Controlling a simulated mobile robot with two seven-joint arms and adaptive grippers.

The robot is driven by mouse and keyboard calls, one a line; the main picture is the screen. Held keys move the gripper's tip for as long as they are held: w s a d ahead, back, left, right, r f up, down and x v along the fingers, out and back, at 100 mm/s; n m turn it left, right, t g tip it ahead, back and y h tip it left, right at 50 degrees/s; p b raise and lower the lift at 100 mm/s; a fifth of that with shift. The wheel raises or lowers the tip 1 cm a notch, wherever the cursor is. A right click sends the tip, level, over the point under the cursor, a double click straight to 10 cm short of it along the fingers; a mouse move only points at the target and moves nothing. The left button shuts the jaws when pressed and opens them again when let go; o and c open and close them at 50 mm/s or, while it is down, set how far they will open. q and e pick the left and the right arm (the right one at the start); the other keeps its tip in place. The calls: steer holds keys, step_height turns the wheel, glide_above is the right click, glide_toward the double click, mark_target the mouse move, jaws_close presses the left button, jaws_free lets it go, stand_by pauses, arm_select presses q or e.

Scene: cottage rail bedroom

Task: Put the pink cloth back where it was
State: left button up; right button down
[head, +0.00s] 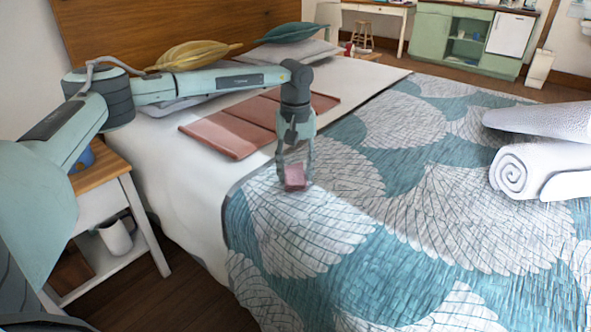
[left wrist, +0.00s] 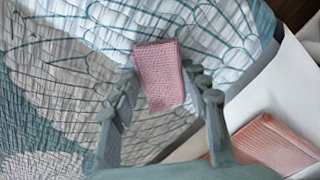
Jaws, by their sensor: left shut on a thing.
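The pink cloth (head: 295,179) is a small folded piece held between the fingers of my left gripper (head: 294,163). The gripper points down over the near left part of the bed. In the left wrist view the pink cloth (left wrist: 159,72) shows a waffle-like weave, with the fingers of the left gripper (left wrist: 160,88) on either side of it. The cloth is over the patterned quilt (head: 370,215); I cannot tell whether it touches it. My right gripper is out of view.
A folded salmon-coloured blanket (head: 226,132) lies on the white sheet, behind the left gripper. Rolled white towels (head: 541,170) lie at the right of the bed. Pillows (head: 195,54) are at the headboard. A nightstand (head: 101,176) with a white mug (head: 115,236) stands left. The quilt's middle is clear.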

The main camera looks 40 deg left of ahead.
mark_target(296, 172)
arm_select(q)
steer(key=o, duration=1)
step_height(296, 172, up, 12)
steer(key=shift+r, duration=0.15)
